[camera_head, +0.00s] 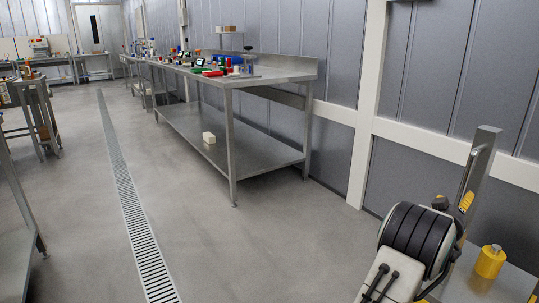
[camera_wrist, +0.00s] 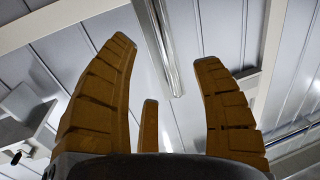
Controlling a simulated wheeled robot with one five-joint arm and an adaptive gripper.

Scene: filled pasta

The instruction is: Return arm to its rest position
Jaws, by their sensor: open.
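My gripper (camera_wrist: 165,75) shows in the wrist view with its orange-brown fingers spread apart. It is open, and nothing is between the fingers. Behind the fingers, the wrist view shows grey panels and pale beams. In the head view, part of my arm is at the lower right, with black rings and a pale link. My gripper's fingers cannot be made out clearly there.
A drain grate (camera_head: 126,190) runs along the floor. Open grey floor (camera_head: 250,250) lies in front. More benches stand at left.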

